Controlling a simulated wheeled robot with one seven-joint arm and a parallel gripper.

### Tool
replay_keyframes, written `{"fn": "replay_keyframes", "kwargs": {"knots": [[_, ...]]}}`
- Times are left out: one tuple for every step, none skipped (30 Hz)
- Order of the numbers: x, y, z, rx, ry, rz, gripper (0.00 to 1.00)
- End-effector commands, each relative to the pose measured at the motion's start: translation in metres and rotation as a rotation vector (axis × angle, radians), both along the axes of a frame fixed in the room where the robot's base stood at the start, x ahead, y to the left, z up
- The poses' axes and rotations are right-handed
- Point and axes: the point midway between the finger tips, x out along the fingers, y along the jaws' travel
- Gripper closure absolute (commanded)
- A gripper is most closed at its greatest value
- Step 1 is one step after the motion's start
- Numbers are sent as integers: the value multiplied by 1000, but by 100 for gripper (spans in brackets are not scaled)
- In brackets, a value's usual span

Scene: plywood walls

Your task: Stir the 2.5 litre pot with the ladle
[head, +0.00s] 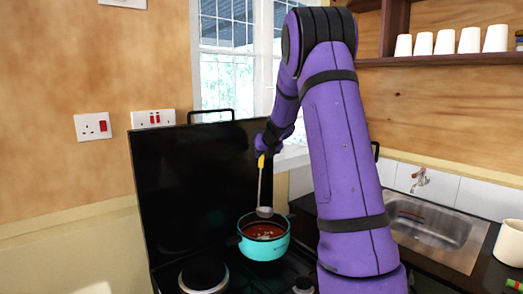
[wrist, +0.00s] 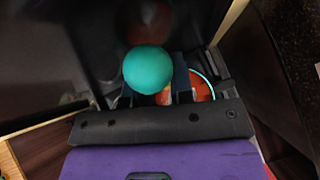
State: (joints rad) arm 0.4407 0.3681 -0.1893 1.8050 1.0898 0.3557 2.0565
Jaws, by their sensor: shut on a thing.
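The teal pot (head: 264,248) stands on the stove with red-orange contents; part of its rim and contents show in the wrist view (wrist: 204,86). My gripper (head: 264,152) is shut on the ladle (head: 260,183) near the yellow upper end of its handle. The ladle hangs roughly upright, with its grey bowl at the far side of the pot's opening; I cannot tell whether it touches the contents or the rim. In the wrist view my gripper's fingers (wrist: 154,92) are partly hidden by a round teal shape that I cannot identify.
The black stove lid (head: 190,175) stands raised behind the pot. An empty burner (head: 203,275) is at front left. To the right are a steel sink (head: 430,232), a tap (head: 420,180) and a white container (head: 510,243). Several white cups (head: 445,42) stand on a shelf.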

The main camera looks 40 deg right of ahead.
Motion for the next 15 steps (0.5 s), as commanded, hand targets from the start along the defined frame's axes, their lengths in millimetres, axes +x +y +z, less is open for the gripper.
{"fn": "replay_keyframes", "kwargs": {"knots": [[-1,0,-4,2,1,-1,100],[-1,1,-6,1,1,-2,100],[-1,1,-9,2,1,-1,100],[-1,2,-11,1,1,-1,100],[-1,2,-13,1,0,-1,100],[-2,3,-15,2,1,-1,100],[-2,3,-17,1,1,-1,100],[-2,3,-19,1,1,-2,100],[-3,4,-22,2,1,-3,100],[-3,4,-24,1,2,-1,100],[-3,5,-26,1,1,-2,100],[-3,5,-29,0,0,-1,100],[-3,5,-31,1,0,-1,100],[-3,6,-32,1,0,-1,100],[-4,6,-35,1,0,-1,100]]}}
